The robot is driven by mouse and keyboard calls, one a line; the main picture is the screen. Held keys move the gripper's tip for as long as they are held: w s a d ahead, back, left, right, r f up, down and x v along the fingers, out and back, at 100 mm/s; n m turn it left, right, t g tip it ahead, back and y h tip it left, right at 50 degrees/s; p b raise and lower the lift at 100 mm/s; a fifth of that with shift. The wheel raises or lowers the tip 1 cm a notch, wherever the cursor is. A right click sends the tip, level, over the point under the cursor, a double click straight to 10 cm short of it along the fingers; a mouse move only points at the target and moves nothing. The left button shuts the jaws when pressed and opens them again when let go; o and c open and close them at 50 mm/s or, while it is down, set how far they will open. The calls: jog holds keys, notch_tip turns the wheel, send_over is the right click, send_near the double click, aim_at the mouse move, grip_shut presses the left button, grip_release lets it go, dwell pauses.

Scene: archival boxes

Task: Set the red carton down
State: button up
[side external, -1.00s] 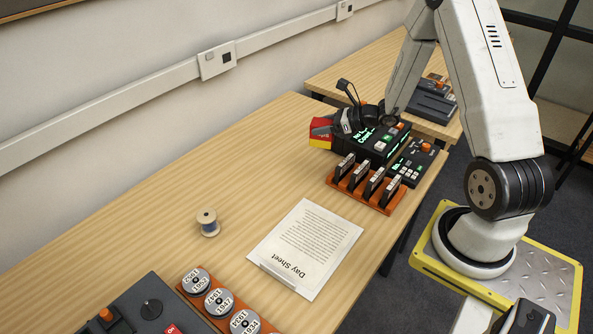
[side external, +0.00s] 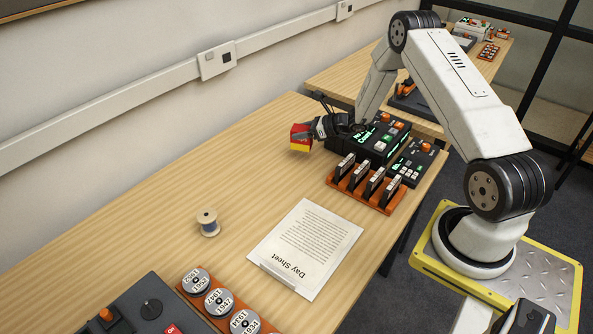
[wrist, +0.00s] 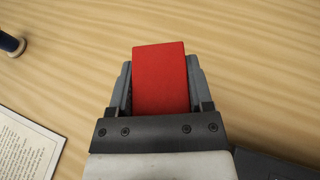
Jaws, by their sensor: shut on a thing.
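The red carton (side external: 301,132) is a small box with a red top and a yellow lower part. My gripper (side external: 311,130) is shut on it near the back of the table, left of the black device. In the wrist view the carton (wrist: 160,78) shows its plain red face between the two grey fingers, with wood table beyond. It looks held a little above the table, but I cannot tell the gap under it.
The black device (side external: 368,143) with green displays and an orange rack (side external: 362,196) of black pieces stand to the right. A Day Sheet (side external: 307,245) and a thread spool (side external: 208,224) lie nearer. The table left of the carton is clear.

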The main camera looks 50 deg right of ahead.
jog(key=shift+w+f, duration=0.15)
jog(key=shift+f, duration=0.05)
jog(key=shift+w+f, duration=0.15)
jog(key=shift+f, duration=0.05)
jog(key=shift+d+f, duration=0.1)
jog(key=shift+f, duration=1.4)
jog(key=shift+f, duration=0.2)
jog(key=o, duration=1.3)
jog(key=shift+r, duration=0.2)
jog(key=v, duration=1.2)
